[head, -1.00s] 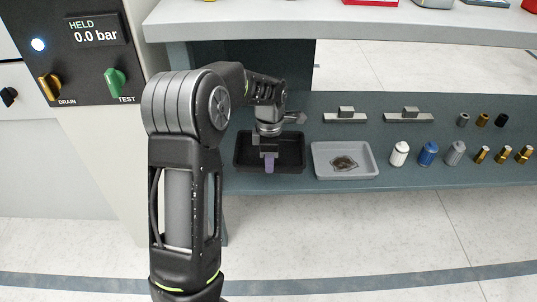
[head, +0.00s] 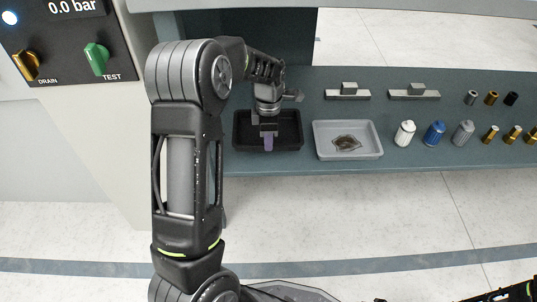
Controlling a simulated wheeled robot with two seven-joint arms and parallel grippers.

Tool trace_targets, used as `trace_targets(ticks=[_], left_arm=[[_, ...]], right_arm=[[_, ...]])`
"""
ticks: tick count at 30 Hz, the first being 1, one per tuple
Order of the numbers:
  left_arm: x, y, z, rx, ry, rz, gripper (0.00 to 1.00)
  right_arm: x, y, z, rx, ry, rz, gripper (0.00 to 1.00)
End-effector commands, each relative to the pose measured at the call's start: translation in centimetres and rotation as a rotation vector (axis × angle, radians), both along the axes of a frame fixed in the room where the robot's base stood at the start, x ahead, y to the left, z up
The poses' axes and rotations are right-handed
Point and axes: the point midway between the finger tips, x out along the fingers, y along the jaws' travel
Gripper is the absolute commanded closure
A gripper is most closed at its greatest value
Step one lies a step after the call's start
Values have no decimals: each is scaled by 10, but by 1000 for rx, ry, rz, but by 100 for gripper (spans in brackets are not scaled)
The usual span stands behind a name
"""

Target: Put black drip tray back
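The black drip tray (head: 290,130) lies on the lower grey-blue shelf, left of a light grey tray. My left gripper (head: 268,143) points down at the black tray from above, with its purple-grey finger end in front of the tray's middle. I see its fingers nearly edge-on, so the gap between them, and whether they touch the tray, cannot be made out. The wrist hides part of the tray's back edge. My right gripper is not in the picture; only a dark piece of my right arm seems to show at the bottom right corner.
The grey tray (head: 373,150) with a dark stain stands close to the right of the black tray. White, blue and grey canisters (head: 434,134), brass fittings (head: 513,134) and two metal blocks (head: 414,92) stand farther right. A control panel (head: 62,45) is at upper left.

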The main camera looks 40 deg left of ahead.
Motion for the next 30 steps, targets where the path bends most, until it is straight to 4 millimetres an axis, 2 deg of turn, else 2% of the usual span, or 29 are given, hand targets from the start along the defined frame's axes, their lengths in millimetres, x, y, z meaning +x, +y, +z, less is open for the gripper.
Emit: trace_targets(ticks=[11, 18, 21, 30], left_arm=[[1, 0, -6, 0, -2, -1, 100], [0, 0, -45, 0, -1, -1, 100], [1, 0, -52, 0, -2, -1, 100], [1, 0, -52, 0, -4, -1, 100]], right_arm=[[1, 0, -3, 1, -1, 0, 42], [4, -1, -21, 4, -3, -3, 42], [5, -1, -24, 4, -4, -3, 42], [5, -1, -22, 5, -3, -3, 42]])
